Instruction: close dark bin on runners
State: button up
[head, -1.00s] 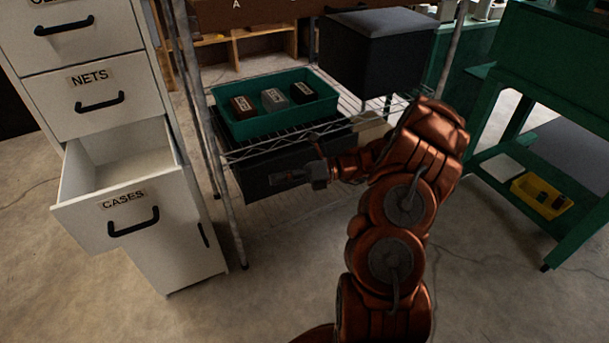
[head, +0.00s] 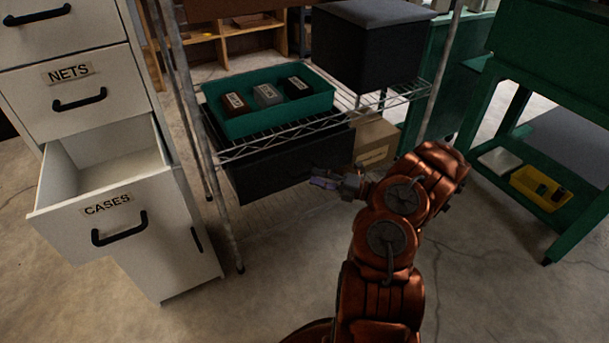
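The dark bin (head: 275,172) hangs under the lower wire shelf of the metal rack, below the green tray. Its dark front faces me and sits close to the shelf's front edge. Whether it is fully in cannot be told, and its runners are hidden in shadow. My gripper (head: 318,181) is in front of the bin, near the right half of its front. It looks apart from the bin, though the gap is hard to judge. The fingers are small and dark, and their opening does not show clearly.
The green tray (head: 231,123) with three labelled boxes stands on the wire shelf (head: 262,146). A black box (head: 365,60) and a cardboard box (head: 374,143) are to the right. The CASES drawer (head: 118,212) stands open at left. Floor in front is clear.

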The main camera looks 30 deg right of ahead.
aim_at(305, 173)
jog(key=shift+b+x, duration=0.45)
jog(key=shift+x, duration=1.85)
grip_shut()
